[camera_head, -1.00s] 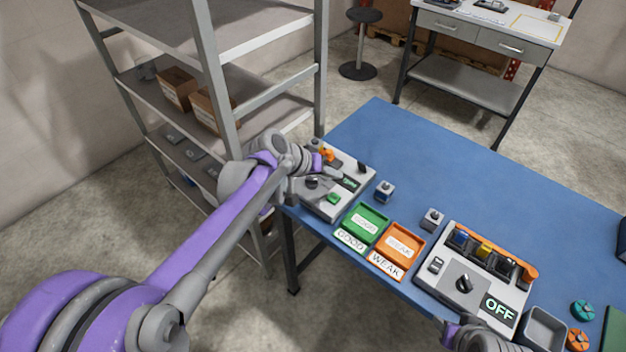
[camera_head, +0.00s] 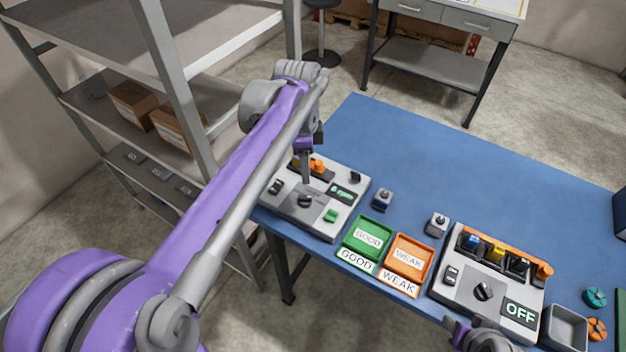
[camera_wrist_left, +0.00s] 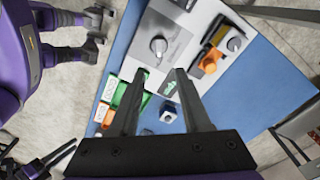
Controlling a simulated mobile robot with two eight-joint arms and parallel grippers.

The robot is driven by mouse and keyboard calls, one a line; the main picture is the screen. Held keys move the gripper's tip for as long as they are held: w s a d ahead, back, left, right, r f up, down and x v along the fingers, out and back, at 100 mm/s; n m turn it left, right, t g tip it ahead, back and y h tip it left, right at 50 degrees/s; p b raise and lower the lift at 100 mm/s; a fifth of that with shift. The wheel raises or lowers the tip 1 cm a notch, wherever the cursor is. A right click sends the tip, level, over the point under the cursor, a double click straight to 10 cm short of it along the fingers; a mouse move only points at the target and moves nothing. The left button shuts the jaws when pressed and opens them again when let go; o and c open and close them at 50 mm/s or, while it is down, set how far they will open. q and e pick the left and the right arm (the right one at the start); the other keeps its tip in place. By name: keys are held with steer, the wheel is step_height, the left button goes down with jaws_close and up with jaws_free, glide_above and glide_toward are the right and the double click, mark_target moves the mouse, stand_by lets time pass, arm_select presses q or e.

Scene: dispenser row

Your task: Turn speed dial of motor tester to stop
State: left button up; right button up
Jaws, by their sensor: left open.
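My left gripper (camera_head: 306,178) points down above the tester, just behind the dial. In the left wrist view the gripper (camera_wrist_left: 160,72) is open and empty, and the dial (camera_wrist_left: 159,46) shows a little beyond the fingertips, apart from them. My right gripper (camera_head: 482,338) is partly cut off at the bottom edge; its jaws cannot be made out.
A green GOOD tray (camera_head: 352,258) and an orange WEAK tray (camera_head: 426,262) sit right of the tester. A second grey box (camera_head: 460,292) reads OFF. Small blue-grey blocks (camera_head: 382,199) stand nearby. A metal shelf (camera_head: 180,175) is close on the left. The table's back is clear.

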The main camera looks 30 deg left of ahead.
mark_target(305, 197)
arm_select(q)
steer(key=shift+m, duration=0.4)
steer(key=f, duration=1)
steer(key=shift+s+a+f+b, duration=0.1)
steer(key=shift+a+b, duration=0.1)
steer(key=shift+b, duration=0.1)
jaws_close()
